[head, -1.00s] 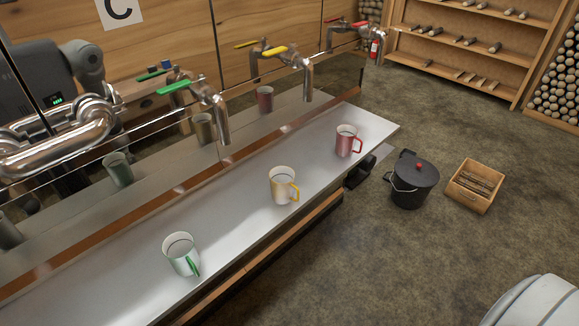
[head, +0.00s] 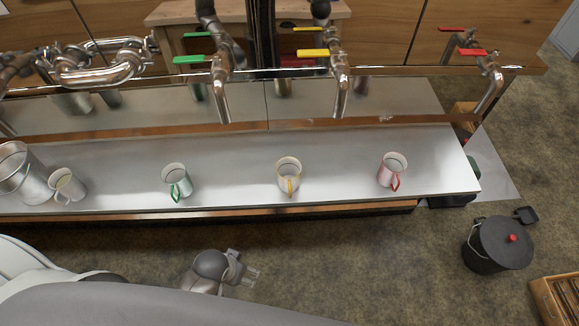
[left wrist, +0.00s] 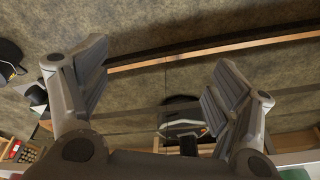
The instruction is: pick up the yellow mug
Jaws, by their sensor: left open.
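The yellow mug (head: 289,176), white with a yellow rim and handle, stands upright on the steel counter (head: 235,188). Its handle faces the front edge. A green-handled mug (head: 176,182) stands to its left and a red-handled mug (head: 392,171) to its right. My left gripper (head: 252,274) is in front of the counter, low in the head view, left of the yellow mug and well apart from it. In the left wrist view its two fingers (left wrist: 162,60) are spread with nothing between them. My right gripper is not in view.
A metal pail (head: 22,178) and a plain pale mug (head: 66,187) stand at the counter's left end. Taps with a green lever (head: 189,59), a yellow lever (head: 313,53) and a red lever (head: 473,52) hang behind. A black lidded pot (head: 496,246) stands on the floor at right.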

